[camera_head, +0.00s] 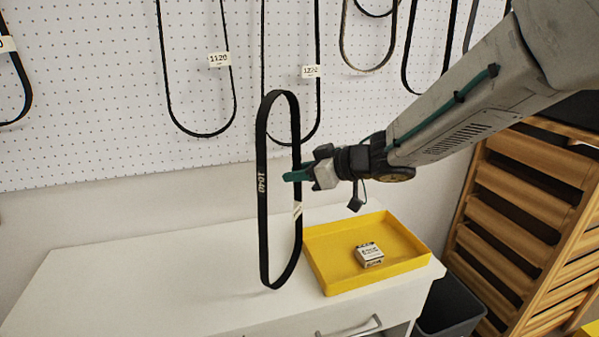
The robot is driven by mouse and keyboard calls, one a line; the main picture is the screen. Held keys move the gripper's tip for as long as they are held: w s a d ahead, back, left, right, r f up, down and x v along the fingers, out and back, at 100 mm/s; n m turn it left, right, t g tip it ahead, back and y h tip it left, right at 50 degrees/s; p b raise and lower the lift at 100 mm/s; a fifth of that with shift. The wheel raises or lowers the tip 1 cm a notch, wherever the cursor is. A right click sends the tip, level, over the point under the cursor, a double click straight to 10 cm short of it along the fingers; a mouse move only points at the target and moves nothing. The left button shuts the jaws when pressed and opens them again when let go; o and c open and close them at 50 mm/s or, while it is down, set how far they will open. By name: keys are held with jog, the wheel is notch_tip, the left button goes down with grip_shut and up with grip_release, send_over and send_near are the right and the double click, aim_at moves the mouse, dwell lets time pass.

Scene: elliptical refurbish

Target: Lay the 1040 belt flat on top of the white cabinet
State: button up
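The 1040 belt (262,215) is a long black loop with its number in pale print on the near left side. It hangs upright in front of the pegboard, over the white cabinet (130,275). My gripper (297,175) comes in from the right, and its teal fingers meet the belt's right side, partly behind the band. The fingers look closed on that side. The belt's lower end is in front of the cabinet top in the picture; I cannot tell whether it touches. A small pale tag shows on the belt's right side below the fingers.
A yellow tray (415,262) with a small box (368,254) in it stands on the cabinet's right part. The cabinet's left part is clear. Other belts hang on the white pegboard (110,80) behind. A dark bin (450,308) and a wooden rack (520,205) are at right.

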jog(key=s+d+r+m+t+h, duration=0.2)
jog(key=s+d+r+m+h, duration=0.15)
jog(key=d, duration=0.55)
jog(key=s+d+r+m+t+h, duration=0.1)
jog(key=s+d+r+m+h, duration=0.15)
jog(key=d+h, duration=0.4)
jog(key=s+d+r+m+t+h, duration=0.2)
jog(key=d+m+h, duration=0.1)
jog(key=d, duration=0.7)
jog(key=s+d+f+m+g+h, duration=0.2)
jog(key=s+d+f+m+g, duration=0.15)
jog(key=s, duration=0.55)
jog(key=s+a+f+g+y, duration=0.1)
jog(key=s+a+f+g, duration=0.1)
jog(key=s, duration=0.6)
jog(key=s+a+f+g+y, duration=0.2)
jog(key=s+a+f+g, duration=0.1)
jog(key=s, duration=0.5)
jog(key=a+g, duration=0.1)
jog(key=g, duration=0.1)
jog(key=shift+s+f+g+y, duration=0.15)
jog(key=shift+f+g+y, duration=0.15)
jog(key=shift+g, duration=0.05)
jog(key=shift+o, duration=0.4)
